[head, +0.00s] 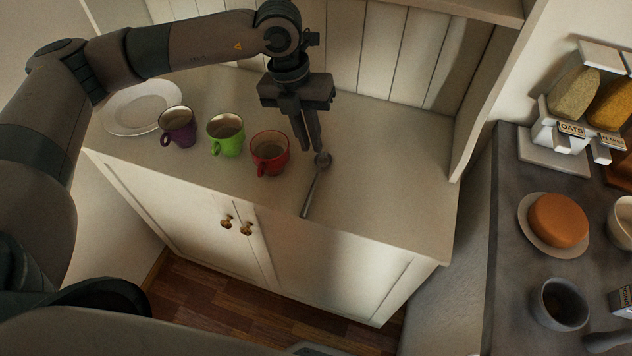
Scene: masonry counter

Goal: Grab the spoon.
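The metal spoon (312,193) lies on the white cabinet top, right of the red mug. Its round bowl end points to the back and its handle runs to the front edge. My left gripper (308,148) points down from above, with its fingertips just behind and left of the spoon's bowl. The two fingers look close together; whether they are parted or shut is unclear from this angle. The spoon lies clear of the fingers, and I see nothing held. My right gripper is not in view.
Left of the spoon stand a red mug (269,153), a green mug (225,135) and a purple mug (177,127), then a white plate (122,116). The cabinet top (395,185) is clear to the right. A dark counter (506,185) holds jars and bowls.

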